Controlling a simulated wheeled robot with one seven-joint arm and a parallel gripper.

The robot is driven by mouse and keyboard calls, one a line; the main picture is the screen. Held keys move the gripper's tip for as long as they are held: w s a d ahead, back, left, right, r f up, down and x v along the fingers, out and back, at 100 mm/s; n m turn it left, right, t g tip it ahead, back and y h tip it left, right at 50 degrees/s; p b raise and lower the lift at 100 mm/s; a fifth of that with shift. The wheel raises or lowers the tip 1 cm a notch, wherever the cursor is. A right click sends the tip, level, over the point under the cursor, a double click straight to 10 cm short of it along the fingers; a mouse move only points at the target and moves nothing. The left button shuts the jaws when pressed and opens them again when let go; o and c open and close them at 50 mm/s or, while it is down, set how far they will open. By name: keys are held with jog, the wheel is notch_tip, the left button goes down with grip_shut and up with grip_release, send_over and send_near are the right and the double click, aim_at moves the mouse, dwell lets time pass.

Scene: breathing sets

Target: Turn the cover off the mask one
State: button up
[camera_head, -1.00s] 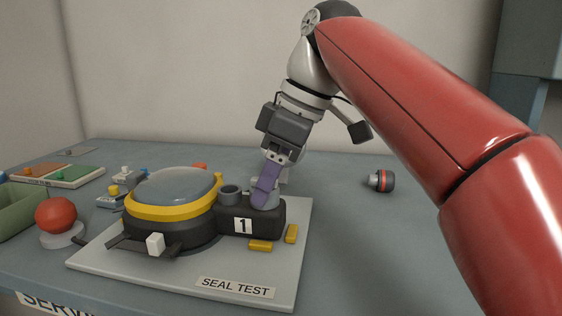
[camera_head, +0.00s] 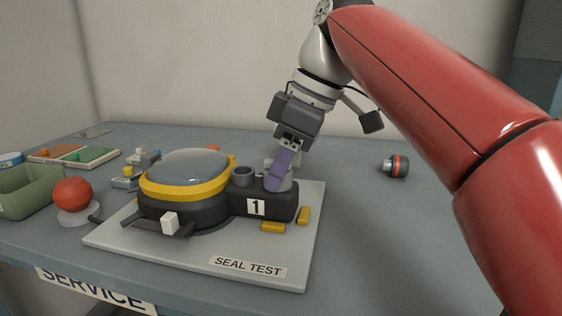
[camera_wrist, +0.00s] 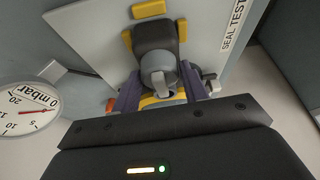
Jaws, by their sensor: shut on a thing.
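Mask one (camera_head: 185,205) is black with a yellow ring and a clear lens. Its block, marked "1" (camera_head: 284,211), carries two round grey parts on top. My gripper (camera_head: 277,184), with purple fingers, comes down from above onto the right-hand grey part, the cover (camera_head: 287,185). In the wrist view the round grey cover (camera_wrist: 155,62) with its raised rib sits between the two fingers of my gripper (camera_wrist: 162,88). The gripper is shut on it. The cover appears seated on the block; a finger hides part of it in the head view.
The mask lies on a pale board labelled "SEAL TEST" (camera_head: 190,253), with yellow blocks (camera_head: 272,227) beside it. A red ball (camera_head: 71,194) and green tray (camera_head: 28,190) are left. A red-banded cylinder (camera_head: 395,167) is right, with bare table around it.

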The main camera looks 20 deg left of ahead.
jog(key=shift+n+g+h+p, duration=0.3)
jog(key=shift+n+g+p, duration=0.7)
jog(key=shift+n, duration=1.1)
jog(key=n+g, duration=0.1)
jog(key=n, duration=0.3)
jog(key=shift+h, duration=0.4)
jog(key=shift+n, duration=0.5)
jog(key=o, duration=1)
